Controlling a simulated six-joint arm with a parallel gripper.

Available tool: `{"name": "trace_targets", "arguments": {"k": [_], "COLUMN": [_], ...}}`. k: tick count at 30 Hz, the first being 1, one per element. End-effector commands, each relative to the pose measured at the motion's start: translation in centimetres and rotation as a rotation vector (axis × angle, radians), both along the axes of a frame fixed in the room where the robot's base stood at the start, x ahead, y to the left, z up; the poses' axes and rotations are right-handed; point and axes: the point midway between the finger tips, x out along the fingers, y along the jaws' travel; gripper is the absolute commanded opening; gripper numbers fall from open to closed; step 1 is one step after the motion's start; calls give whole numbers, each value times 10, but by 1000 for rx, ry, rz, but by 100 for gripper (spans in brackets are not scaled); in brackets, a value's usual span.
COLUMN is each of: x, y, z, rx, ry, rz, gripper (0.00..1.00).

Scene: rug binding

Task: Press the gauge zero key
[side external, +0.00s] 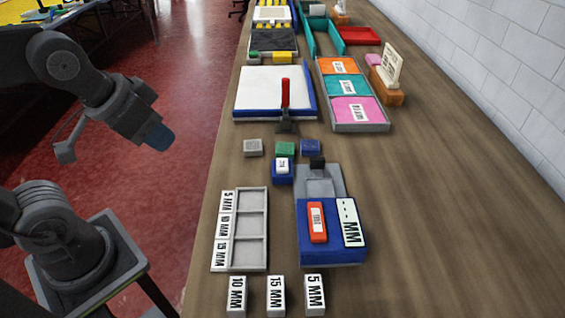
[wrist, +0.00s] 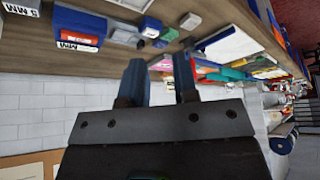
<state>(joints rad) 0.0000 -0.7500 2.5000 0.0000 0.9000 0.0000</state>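The gauge (side external: 335,248) is a blue box on the bench with a grey stage (side external: 318,182) behind it. An orange-red key (side external: 317,222) with a small white label lies on its top left. A white display (side external: 350,222) reading "--.- MM" lies to the key's right. The gauge also shows at the upper left of the wrist view (wrist: 82,20). My gripper (side external: 160,138) is raised off the bench's left side, well away from the key. In the wrist view its two blue fingers (wrist: 161,72) stand apart with nothing between them.
A grey tray (side external: 249,258) with "MM" labels sits left of the gauge. Labelled white blocks (side external: 276,296) stand in front. Small coloured blocks (side external: 285,148), a red-handled tool (side external: 285,95) and a tray of coloured swatches (side external: 374,127) lie beyond.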

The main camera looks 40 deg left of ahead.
Motion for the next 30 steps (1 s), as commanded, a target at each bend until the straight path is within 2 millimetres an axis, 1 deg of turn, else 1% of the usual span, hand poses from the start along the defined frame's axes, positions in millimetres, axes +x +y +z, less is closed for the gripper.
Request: {"name": "trace_targets", "arguments": {"k": [1,8,30], "x": [0,0,0], "y": [0,0,0], "z": [0,0,0], "rx": [0,0,0], "ry": [0,0,0], "rz": [0,0,0], "gripper": [22,0,0]}}
